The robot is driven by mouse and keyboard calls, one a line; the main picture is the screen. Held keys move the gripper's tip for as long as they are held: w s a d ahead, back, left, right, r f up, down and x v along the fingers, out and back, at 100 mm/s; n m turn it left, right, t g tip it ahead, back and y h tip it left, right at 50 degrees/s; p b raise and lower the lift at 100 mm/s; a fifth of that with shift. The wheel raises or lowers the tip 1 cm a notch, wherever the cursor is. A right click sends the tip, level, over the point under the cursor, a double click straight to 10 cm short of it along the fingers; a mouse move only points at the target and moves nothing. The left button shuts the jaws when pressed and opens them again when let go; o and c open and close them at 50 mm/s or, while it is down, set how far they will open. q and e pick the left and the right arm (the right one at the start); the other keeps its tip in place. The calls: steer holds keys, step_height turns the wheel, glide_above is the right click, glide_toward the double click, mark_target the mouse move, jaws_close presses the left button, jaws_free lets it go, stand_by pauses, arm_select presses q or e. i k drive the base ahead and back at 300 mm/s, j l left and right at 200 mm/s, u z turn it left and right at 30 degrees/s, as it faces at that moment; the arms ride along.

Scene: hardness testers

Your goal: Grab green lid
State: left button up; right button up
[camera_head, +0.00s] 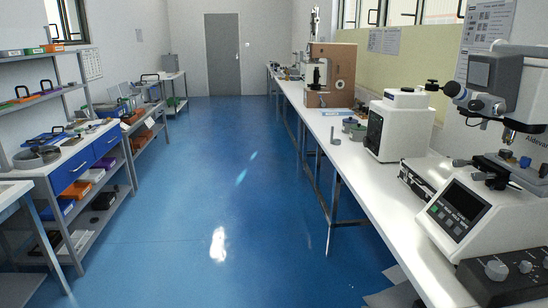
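Neither of my grippers is in view. Another green shape (175,102) shows low under the far left bench, also too small to make out.
A left shelf bench (75,158) has blue drawers (72,188) and several coloured trays. A long white bench (345,165) on the right carries hardness testers, including a near one with a screen (458,207). The blue floor (215,190) between them is clear up to a grey door (222,55).

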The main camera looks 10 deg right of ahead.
mark_target(358, 128)
steer(key=i+j, duration=0.1)
steer(key=i, duration=2.75)
steer(key=i+z, duration=0.4)
steer(key=i+j+z, duration=0.25)
steer(key=i+z, duration=0.2)
steer(key=i+j+z, duration=0.65)
steer(key=z, duration=0.15)
steer(key=i+j+z, duration=0.2)
steer(key=z, duration=0.2)
steer(key=i+j+z, duration=0.15)
steer(key=j+z, duration=0.65)
steer(key=i+j+z, duration=0.1)
steer(key=j+z, duration=0.2)
steer(key=j, duration=0.2)
steer(key=j+z, duration=0.3)
steer(key=j, duration=0.15)
